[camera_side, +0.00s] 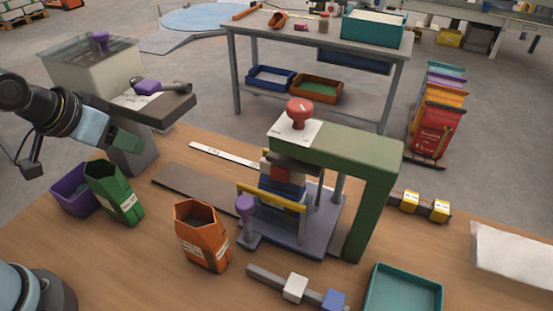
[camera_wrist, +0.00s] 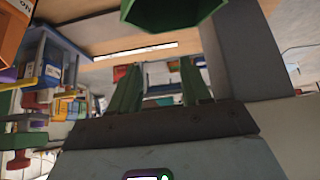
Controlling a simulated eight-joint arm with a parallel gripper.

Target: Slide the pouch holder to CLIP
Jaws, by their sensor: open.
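What looks like the pouch holder (camera_side: 268,203), with a yellow bar and dark blue and red parts, sits under the green press frame (camera_side: 375,190) in the side view. An upright purple-knobbed handle (camera_side: 245,207) stands at its front left. A grey-brown track (camera_side: 200,187) runs left from it. A white label strip (camera_side: 225,156) lies behind; its lettering is too small to read. My gripper (camera_side: 127,140) is well left of the holder, above the table, with nothing seen in it. In the wrist view its green fingers (camera_wrist: 158,85) stand apart.
An orange bin (camera_side: 203,237), a green bin (camera_side: 115,192) and a purple bin (camera_side: 75,190) stand at front left. A grey hopper machine (camera_side: 95,65) is behind my gripper. A teal tray (camera_side: 403,290) and a bar with blocks (camera_side: 295,288) lie in front.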

